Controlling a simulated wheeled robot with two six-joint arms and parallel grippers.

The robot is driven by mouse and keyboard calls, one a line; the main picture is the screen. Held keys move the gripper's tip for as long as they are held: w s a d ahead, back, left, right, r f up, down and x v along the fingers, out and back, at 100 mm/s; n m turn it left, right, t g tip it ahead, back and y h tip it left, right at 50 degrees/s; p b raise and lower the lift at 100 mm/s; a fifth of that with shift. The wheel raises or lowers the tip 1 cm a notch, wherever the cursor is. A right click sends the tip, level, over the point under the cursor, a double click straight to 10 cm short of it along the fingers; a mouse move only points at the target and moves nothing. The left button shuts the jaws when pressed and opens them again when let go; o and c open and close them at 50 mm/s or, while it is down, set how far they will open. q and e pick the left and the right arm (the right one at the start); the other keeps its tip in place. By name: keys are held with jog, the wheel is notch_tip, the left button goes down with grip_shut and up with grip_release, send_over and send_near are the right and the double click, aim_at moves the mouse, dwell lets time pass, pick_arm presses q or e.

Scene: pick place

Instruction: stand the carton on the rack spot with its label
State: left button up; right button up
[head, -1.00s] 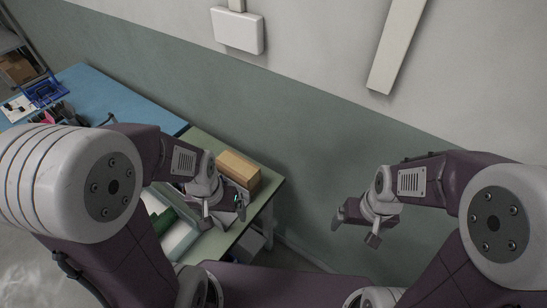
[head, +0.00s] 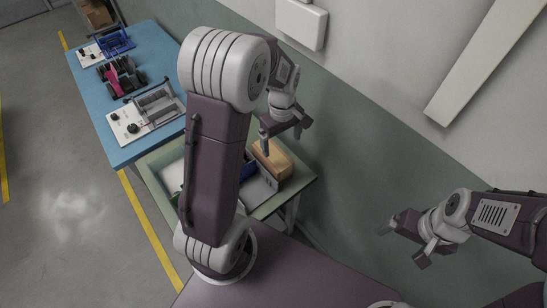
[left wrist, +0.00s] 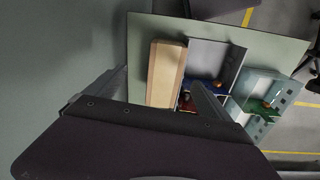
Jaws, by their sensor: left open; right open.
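A tan box (head: 271,160) lies on the green table (head: 303,183); it also shows in the left wrist view (left wrist: 165,74). Beside it is a grey tray (left wrist: 208,52) with a blue item (left wrist: 206,86) and a partly hidden red item at its near end. I cannot tell which item is the carton. My left gripper (head: 284,138) is open and empty above the tan box, its fingers (left wrist: 160,95) spread in the wrist view. My right gripper (head: 404,246) is open and empty off to the right. On the blue table stand a blue rack (head: 116,42), a pink-and-dark rack (head: 121,76) and a grey rack (head: 157,105).
The blue table (head: 113,150) adjoins the green table. A light-blue crate (left wrist: 287,91) with a green item stands beside the grey tray. The wall (head: 350,130) is close behind the tables. My left arm hides part of the green table. Open floor lies at left.

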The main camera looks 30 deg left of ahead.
aim_at(272, 153)
pick_arm(q)
jog(key=a, duration=0.2)
jog(key=w+n+p, duration=0.1)
jog(key=shift+a+f+g, duration=0.3)
jog(key=shift+a, duration=0.1)
jog(key=shift+s+a+f, duration=0.1)
jog(key=shift+s+f, duration=0.05)
jog(key=shift+f, duration=0.05)
notch_tip(272, 153, down, 3)
jog(key=shift+f, duration=0.2)
jog(key=f, duration=0.5)
jog(key=shift+a+f, duration=0.3)
jog(key=shift+f, duration=0.05)
jog(key=shift+r, duration=0.1)
jog(key=c, duration=2)
jog(key=shift+r, duration=0.1)
